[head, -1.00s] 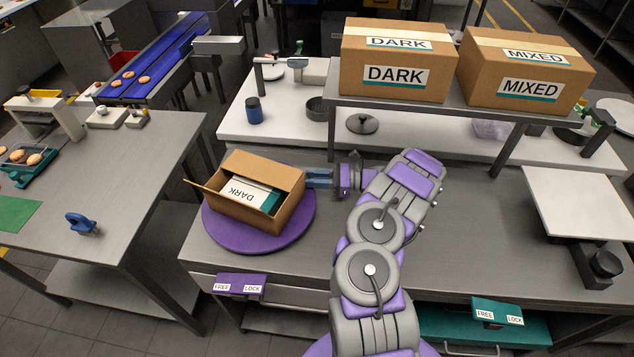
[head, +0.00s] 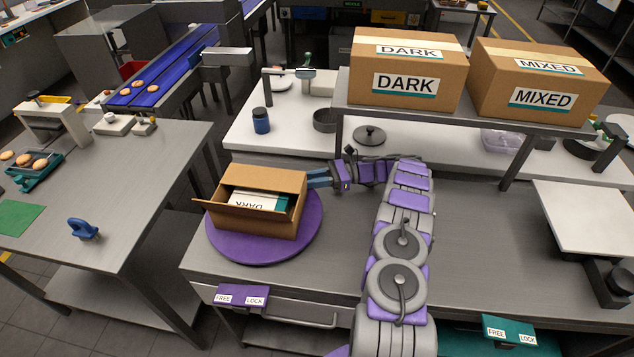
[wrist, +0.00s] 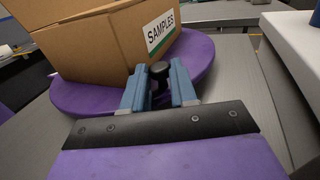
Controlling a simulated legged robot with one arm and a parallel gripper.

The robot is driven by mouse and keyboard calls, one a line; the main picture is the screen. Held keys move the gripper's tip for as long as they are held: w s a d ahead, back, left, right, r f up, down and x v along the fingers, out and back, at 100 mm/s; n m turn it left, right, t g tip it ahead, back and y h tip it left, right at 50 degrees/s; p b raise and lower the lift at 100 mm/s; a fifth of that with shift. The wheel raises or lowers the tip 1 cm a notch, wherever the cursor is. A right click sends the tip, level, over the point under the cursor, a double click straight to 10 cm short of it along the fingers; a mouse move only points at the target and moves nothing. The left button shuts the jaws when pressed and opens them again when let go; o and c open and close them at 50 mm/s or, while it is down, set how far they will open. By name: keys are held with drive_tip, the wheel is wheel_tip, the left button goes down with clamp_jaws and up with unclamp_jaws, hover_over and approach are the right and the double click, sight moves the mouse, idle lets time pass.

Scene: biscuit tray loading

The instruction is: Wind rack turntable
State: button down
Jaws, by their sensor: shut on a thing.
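The purple round turntable (head: 226,246) lies on the left end of the grey workbench. An open brown carton (head: 270,222) stands on it, with a DARK-labelled box (head: 256,201) inside. In the wrist view the carton (wrist: 105,50) shows a SAMPLES label, and a black knob (wrist: 159,70) stands at the near rim of the turntable (wrist: 198,52). My gripper (wrist: 158,85) has its blue fingers shut on this knob. In the head view my gripper (head: 318,178) reaches in from the right, behind the carton's right side; the knob is hidden there.
A raised shelf (head: 450,106) carries cartons marked DARK (head: 405,82) and MIXED (head: 540,90) behind my arm. A purple FREE/LOCK plate (head: 240,296) is on the bench front below the turntable. A blue jar (head: 261,121) stands behind.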

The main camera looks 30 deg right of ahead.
drive_tip(key=shift+w+a+f+g, duration=0.1)
drive_tip(key=shift+w+a+g, duration=0.15)
drive_tip(key=shift+g, duration=0.05)
idle(0.5)
drive_tip(key=c, duration=1.2)
unclamp_jaws()
drive_tip(key=shift+a, duration=0.1)
